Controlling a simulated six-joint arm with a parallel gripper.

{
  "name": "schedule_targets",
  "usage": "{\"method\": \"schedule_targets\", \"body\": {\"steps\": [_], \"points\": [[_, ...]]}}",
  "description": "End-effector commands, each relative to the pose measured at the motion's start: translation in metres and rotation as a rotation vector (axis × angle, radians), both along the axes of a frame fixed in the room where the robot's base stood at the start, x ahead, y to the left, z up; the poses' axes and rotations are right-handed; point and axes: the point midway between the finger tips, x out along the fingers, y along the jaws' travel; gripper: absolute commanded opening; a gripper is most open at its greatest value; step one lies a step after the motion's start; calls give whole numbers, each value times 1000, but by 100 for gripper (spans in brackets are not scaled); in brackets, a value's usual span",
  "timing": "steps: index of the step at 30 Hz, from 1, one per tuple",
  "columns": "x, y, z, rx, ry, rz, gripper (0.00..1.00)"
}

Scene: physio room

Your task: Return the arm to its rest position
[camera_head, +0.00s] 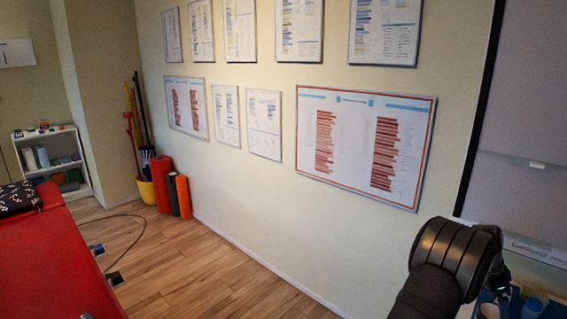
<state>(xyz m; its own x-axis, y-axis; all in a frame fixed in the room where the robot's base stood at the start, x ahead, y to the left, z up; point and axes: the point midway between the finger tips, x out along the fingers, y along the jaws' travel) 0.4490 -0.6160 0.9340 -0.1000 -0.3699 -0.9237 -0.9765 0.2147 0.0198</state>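A black jointed part of my arm (452,258) rises from the bottom right of the head view, in front of the wall. A darker link with a small green light continues behind it, at its right side. My gripper does not show in this view, so its fingers and anything in them are hidden.
A red treatment table (45,260) stands at the left. Blue items (530,307) lie on a surface at the bottom right, close to my arm. Red and black rolls (160,185) and a yellow bucket (147,191) stand by the far wall. The wooden floor (190,265) between is mostly clear.

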Motion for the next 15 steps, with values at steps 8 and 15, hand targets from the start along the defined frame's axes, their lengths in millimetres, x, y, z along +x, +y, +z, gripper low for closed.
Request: {"method": "schedule_targets", "body": {"steps": [8, 15], "points": [[0, 1, -32, 4, 2, 1, 90], [6, 18, 9, -3, -2, 1, 90]]}}
